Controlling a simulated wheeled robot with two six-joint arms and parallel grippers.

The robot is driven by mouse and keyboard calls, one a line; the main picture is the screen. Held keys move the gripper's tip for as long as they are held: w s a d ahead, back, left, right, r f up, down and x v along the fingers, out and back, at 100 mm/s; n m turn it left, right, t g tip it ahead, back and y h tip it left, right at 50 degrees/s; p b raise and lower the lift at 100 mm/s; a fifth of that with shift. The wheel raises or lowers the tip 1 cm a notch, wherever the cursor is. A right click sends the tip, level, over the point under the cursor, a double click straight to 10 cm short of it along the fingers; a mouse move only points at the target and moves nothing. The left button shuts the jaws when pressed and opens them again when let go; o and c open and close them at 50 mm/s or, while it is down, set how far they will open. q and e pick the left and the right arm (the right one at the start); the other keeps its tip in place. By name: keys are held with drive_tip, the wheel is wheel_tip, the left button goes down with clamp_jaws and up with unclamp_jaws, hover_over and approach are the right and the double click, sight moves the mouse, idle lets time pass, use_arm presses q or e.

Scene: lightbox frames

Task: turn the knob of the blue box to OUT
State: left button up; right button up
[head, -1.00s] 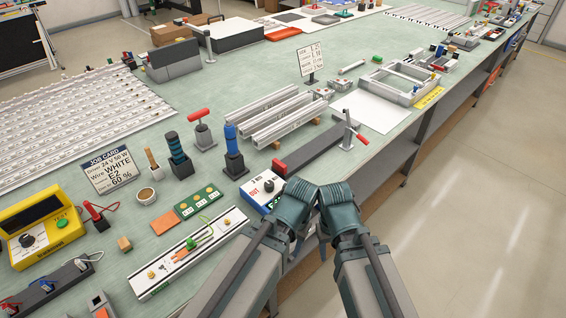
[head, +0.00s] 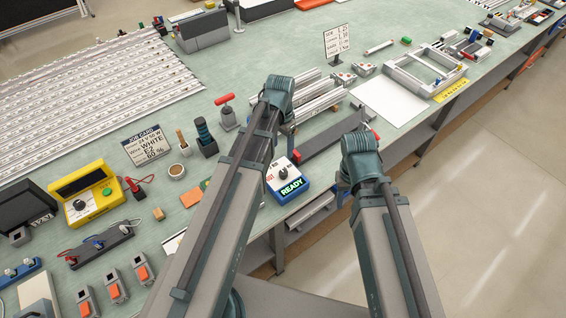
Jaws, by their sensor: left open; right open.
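The blue box (head: 304,181) stands near the table's front edge, between my two arms. Its top is white, with a dark round knob (head: 283,172) and small labels, one of them red at the left. A lit green display on its front reads READY. The left side of the box is partly covered by my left arm. The knob's pointer is too small to read. Both of my arms reach in from the bottom, the left one past the box and the right one to its right. No fingertips of either gripper show.
A dark bar (head: 324,143) with a red end lies behind the box. Aluminium profiles (head: 318,104), a red-handled clamp (head: 227,113) and a black holder (head: 207,147) stand farther back. A job card (head: 147,147) and a yellow tester (head: 90,193) are at the left. Open floor lies right.

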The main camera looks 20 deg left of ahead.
sight(283, 172)
use_arm(q)
drive_tip(key=shift+f, duration=0.15)
wheel_tip(283, 172, down, 14)
drive_tip(key=b, duration=1.4)
drive_tip(key=shift+d+r, duration=0.15)
drive_tip(key=shift+r, duration=0.05)
drive_tip(key=shift+r, duration=0.1)
clamp_jaws()
